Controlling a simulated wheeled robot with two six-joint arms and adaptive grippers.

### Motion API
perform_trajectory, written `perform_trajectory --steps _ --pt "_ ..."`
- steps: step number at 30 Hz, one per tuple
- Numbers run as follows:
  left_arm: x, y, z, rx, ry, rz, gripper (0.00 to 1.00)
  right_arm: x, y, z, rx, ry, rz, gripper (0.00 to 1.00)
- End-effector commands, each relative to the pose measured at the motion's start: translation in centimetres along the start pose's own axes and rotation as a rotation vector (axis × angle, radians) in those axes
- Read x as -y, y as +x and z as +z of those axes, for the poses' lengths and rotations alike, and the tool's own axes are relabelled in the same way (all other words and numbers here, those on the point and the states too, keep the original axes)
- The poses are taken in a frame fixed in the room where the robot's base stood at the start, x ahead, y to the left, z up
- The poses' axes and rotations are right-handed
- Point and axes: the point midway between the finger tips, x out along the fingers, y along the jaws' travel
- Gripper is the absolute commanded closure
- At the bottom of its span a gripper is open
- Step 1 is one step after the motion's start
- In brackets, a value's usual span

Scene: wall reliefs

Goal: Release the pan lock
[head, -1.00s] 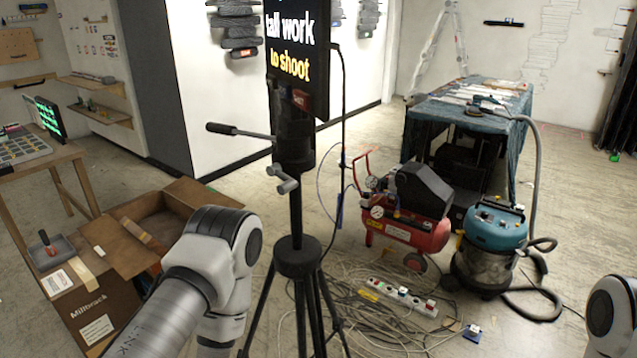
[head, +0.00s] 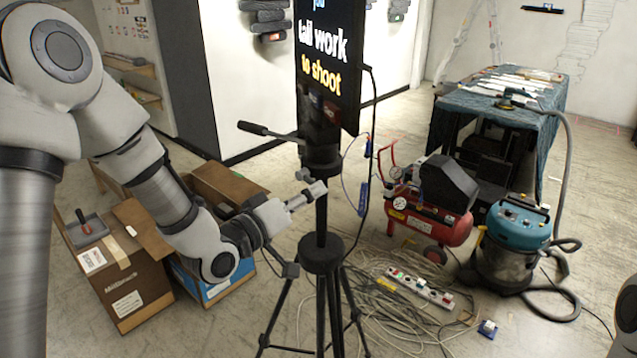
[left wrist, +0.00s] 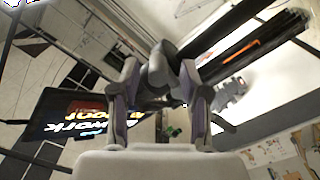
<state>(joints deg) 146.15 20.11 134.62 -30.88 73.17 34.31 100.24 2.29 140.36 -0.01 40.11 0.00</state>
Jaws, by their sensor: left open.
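A black tripod (head: 322,252) carries the monitor. Its pan lock (head: 304,174), a small grey lever, sticks out low on the tripod's head, below the black pan handle (head: 255,128). My left gripper (head: 316,193) is just below and in front of the lever, partly covering it. In the left wrist view the two fingers of my left gripper (left wrist: 163,98) stand apart, with the rounded grey end of the pan lock (left wrist: 162,62) between or just beyond their tips. I cannot tell whether they touch it. My right gripper is out of frame.
The lit monitor (head: 331,55) sits on top of the tripod. Cardboard boxes (head: 135,292) stand on the floor at left. A red compressor (head: 425,222), a blue vacuum (head: 508,245), a power strip (head: 420,290) and loose cables lie to the right.

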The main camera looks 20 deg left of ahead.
Motion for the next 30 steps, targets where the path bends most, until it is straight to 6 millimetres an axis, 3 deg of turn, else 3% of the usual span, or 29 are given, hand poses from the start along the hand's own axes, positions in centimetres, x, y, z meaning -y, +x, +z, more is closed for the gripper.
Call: perform_trajectory --steps 6,14,18,25,30 --pt "-0.1 3.1 0.0 0.002 0.001 0.000 0.55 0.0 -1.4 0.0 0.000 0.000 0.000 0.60" --pt "0.0 3.4 0.1 0.002 -0.001 0.000 0.55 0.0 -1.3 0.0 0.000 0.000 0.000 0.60" --pt "0.0 3.4 0.1 0.002 -0.001 0.000 1.00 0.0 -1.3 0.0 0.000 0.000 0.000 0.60" --pt "-0.2 3.4 -0.1 0.000 -0.029 0.002 1.00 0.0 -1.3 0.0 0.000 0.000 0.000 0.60" --pt "-0.9 3.4 -0.8 -0.002 -0.184 0.004 1.00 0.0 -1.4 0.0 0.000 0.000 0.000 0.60"
